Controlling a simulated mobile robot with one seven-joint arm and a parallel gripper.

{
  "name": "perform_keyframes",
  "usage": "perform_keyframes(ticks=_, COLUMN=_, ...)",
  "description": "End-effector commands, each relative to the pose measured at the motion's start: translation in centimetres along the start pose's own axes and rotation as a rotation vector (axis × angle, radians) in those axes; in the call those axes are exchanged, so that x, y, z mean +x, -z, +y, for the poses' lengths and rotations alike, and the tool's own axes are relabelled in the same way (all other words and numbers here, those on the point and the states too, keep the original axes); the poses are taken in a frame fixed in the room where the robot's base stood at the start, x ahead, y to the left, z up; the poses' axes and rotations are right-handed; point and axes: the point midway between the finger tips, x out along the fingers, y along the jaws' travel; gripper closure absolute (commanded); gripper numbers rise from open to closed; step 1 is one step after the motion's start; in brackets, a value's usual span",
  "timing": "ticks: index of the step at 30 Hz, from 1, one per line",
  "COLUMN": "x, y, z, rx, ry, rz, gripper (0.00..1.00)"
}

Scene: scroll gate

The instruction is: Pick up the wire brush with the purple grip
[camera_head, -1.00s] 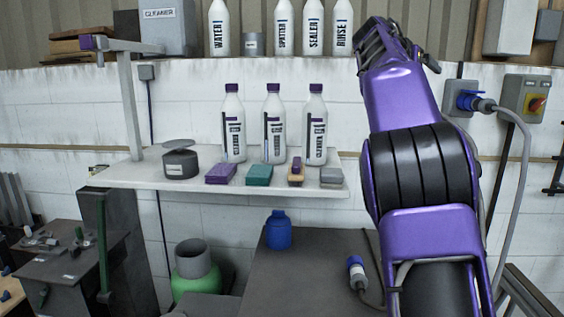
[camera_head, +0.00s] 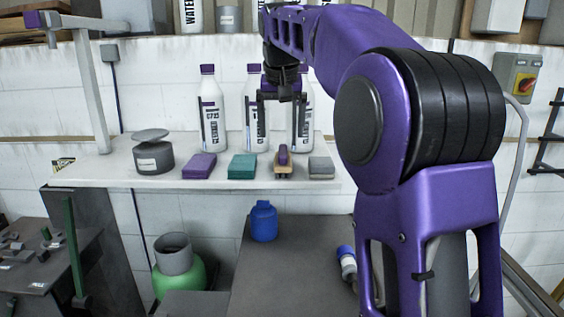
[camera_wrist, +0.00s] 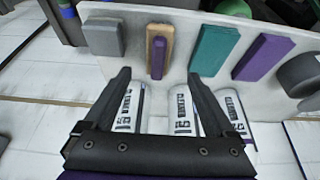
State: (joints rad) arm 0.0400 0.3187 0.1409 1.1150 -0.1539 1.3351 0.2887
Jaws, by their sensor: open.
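The wire brush (camera_head: 283,158) has a tan wooden body and a purple grip. It lies on the white shelf (camera_head: 110,170) near the front edge, between a teal block (camera_head: 242,166) and a grey block (camera_head: 321,167). My gripper (camera_head: 280,118) hangs above and behind it, in front of the bottles, with its fingers apart and nothing between them. In the wrist view the brush (camera_wrist: 160,52) shows just beyond the open fingertips of my gripper (camera_wrist: 160,76), roughly centred between them. Nothing covers the brush there.
Several white bottles (camera_head: 212,115) with purple caps stand close behind the gripper. A purple block (camera_head: 199,166) and a dark round tin (camera_head: 153,157) with a tilted lid sit on the shelf to the left. A blue bottle (camera_head: 263,220) stands on the lower dark table.

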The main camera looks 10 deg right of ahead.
Motion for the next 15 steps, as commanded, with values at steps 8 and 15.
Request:
perform_keyframes(ticks=8, x=4.0, y=0.0, z=0.0, rx=0.000, ry=0.000, rz=0.000, gripper=0.10)
perform_keyframes(ticks=15, x=6.2, y=0.3, z=0.3, rx=0.002, ry=-0.001, rz=-0.002, gripper=0.10)
